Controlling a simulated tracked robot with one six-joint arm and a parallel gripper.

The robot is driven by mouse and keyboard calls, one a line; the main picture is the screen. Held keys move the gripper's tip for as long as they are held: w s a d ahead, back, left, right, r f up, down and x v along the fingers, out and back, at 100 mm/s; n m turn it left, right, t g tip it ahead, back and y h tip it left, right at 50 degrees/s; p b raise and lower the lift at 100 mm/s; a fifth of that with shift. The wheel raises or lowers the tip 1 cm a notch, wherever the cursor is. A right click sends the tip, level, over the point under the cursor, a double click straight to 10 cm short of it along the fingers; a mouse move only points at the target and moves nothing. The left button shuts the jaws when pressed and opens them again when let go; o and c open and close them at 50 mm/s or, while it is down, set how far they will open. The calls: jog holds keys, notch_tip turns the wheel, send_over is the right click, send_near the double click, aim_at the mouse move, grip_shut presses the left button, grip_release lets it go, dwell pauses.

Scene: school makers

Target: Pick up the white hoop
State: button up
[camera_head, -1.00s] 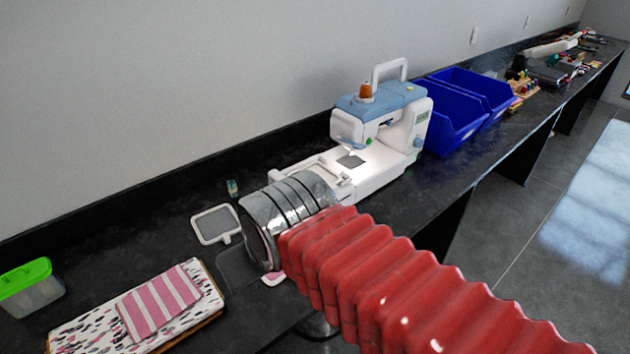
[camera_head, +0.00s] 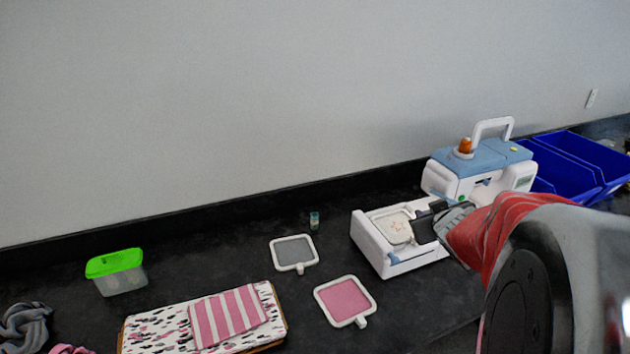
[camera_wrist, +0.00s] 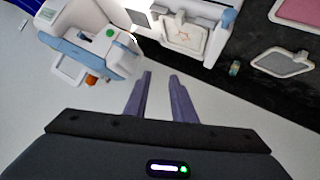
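A white hoop with cream, star-marked fabric (camera_head: 393,228) lies on the white bed of the blue-and-white sewing machine (camera_head: 480,165). It also shows in the wrist view, at the top (camera_wrist: 183,32). Two more white-framed hoops lie flat on the black counter, one with grey fabric (camera_head: 293,251) and one with pink fabric (camera_head: 345,300). My gripper (camera_head: 428,222) is beside the cream hoop, to its right, over or near the machine bed. In the wrist view its two purple fingers (camera_wrist: 160,75) are apart with nothing between them. Contact with the hoop is not visible.
Blue bins (camera_head: 575,165) stand right of the machine. A small spool (camera_head: 314,220) stands near the wall. A green-lidded box (camera_head: 117,272), patterned fabric with a striped pink cloth (camera_head: 228,315) and grey cloth (camera_head: 25,325) are at left. The wall runs behind the counter.

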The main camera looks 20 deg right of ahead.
jog(key=s+d+f+t+y, duration=0.1)
jog(key=s+d+f+y, duration=0.1)
jog(key=f, duration=0.3)
jog(key=s+d+f+n+t+y, duration=0.1)
jog(key=s+d+f+y, duration=0.2)
jog(key=s+f+y, duration=0.1)
notch_tip(320, 180, down, 2)
jog(key=shift+s+d+f+t, duration=0.25)
jog(key=shift+s+t, duration=0.15)
jog(key=shift+s, duration=0.15)
send_near(418, 250)
jog(key=w+r, duration=0.1)
jog(key=w, duration=0.3)
jog(key=shift+w+a, duration=0.1)
jog(key=shift+w, duration=0.1)
jog(key=shift+x, duration=2.55)
jog(key=shift+r, duration=0.15)
